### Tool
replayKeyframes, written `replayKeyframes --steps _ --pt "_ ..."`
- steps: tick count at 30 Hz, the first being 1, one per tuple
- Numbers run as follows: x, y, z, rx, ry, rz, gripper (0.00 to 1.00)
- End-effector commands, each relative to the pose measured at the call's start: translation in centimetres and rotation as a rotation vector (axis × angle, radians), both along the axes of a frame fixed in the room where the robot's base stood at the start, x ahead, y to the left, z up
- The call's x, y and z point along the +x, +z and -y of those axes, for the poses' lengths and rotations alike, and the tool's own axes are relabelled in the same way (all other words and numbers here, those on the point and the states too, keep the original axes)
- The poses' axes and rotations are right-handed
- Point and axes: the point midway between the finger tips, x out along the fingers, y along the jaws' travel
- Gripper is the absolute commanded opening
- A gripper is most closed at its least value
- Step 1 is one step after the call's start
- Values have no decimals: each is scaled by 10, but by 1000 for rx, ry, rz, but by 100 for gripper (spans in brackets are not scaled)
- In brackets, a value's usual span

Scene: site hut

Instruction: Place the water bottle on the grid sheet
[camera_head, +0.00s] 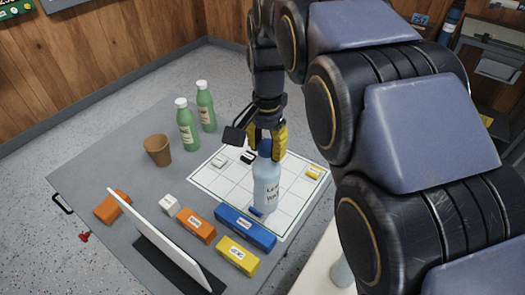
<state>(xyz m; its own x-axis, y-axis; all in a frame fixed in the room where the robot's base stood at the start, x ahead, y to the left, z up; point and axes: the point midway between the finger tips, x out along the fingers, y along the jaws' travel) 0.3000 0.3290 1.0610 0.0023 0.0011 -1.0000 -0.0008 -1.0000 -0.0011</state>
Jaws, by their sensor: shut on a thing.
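The water bottle (266,189) is pale and clear with a blue cap and a white label with dark writing. It is upright over the front part of the white grid sheet (209,181). I cannot tell whether its base touches the sheet. My gripper (265,147), with yellow fingers, is shut on the bottle near its cap from above. The bottle hides part of the sheet behind it. Small blocks lie on the sheet: a white one (219,162), a black one (248,157), a yellow one (314,172) and a small blue piece beside the bottle's base.
Two green bottles (187,126) (206,107) and a brown cup (158,150) stand behind left on the grey table (92,170). Blue (245,227), yellow (237,256) and orange (196,226) boxes lie in front, near a white upright panel (165,243). My arm covers the right side.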

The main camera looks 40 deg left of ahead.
Motion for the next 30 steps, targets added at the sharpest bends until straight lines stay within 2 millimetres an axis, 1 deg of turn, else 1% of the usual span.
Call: replayKeyframes --steps 1,6,14,18,22,30 --pt "6 -5 -7 1 0 0 1" --pt "25 -17 -29 1 2 0 1" --pt "51 -35 -57 0 0 0 1" --pt "64 -60 -71 -1 1 -1 1" --pt "73 -75 -81 0 0 1 1" --pt "79 -86 -88 0 1 0 1"
